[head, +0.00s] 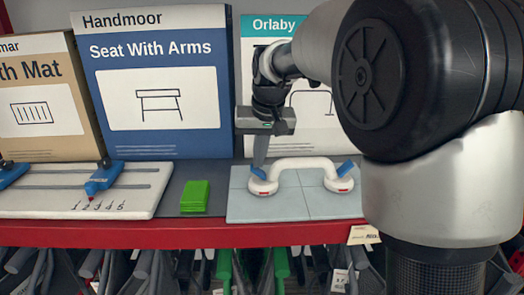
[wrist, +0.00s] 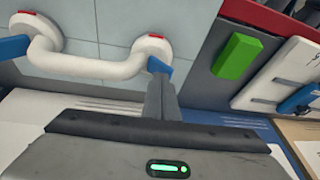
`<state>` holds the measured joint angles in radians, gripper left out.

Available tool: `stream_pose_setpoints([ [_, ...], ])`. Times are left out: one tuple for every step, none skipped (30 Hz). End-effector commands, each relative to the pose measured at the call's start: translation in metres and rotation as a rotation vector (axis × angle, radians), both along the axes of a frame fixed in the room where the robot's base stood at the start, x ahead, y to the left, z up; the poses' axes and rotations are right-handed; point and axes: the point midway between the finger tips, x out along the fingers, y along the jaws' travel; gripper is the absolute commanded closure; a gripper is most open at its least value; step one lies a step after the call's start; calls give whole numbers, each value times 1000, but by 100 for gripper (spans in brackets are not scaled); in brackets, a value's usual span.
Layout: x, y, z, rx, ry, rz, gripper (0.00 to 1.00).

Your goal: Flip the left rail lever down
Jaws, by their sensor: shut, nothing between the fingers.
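A white grab rail (head: 305,163) with a round suction cup at each end sits on a grey-blue tiled panel (head: 305,206). Its left blue lever (head: 257,173) sticks up from the left cup and is partly hidden by my fingers. The right blue lever (head: 346,168) stands up at a slant. Red marks show on both cups. My gripper (head: 260,155) is shut and empty, pointing down at the left lever. In the wrist view, the fingertips (wrist: 160,82) are right by the left lever (wrist: 159,66); I cannot tell whether they touch.
A green block (head: 194,196) lies left of the panel. Farther left is a white board (head: 135,205) with blue sliders and numbers. Large boxes (head: 155,120) stand behind. A red shelf edge (head: 190,235) runs along the front, with hanging items below.

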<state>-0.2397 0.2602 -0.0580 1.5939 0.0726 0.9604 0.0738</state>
Motion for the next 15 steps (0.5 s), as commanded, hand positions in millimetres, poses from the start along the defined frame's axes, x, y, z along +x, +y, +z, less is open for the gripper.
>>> stream_pose_setpoints([
  [-1, 6, 4, -33, 3, 7, 100],
  [-1, 8, 3, -57, 3, 9, 100],
  [-1, 10, 2, -92, 4, 9, 100],
  [-1, 12, 2, -120, 3, 10, 100],
  [-1, 15, 1, -149, 2, 11, 100],
  [-1, 17, -1, -186, 3, 10, 100],
  [-1, 18, -2, -215, 2, 10, 100],
  [-1, 20, -3, -242, 2, 10, 100],
  [-1, 22, -5, -280, 2, 9, 100],
  [0, 24, -7, -307, 1, 8, 100],
  [0, 25, -8, -333, 0, 8, 100],
  [0, 27, -10, -368, 2, 7, 100],
  [0, 28, -12, -394, 1, 8, 100],
  [0, 29, -13, -418, 1, 6, 100],
  [0, 31, -15, -450, 1, 6, 100],
])
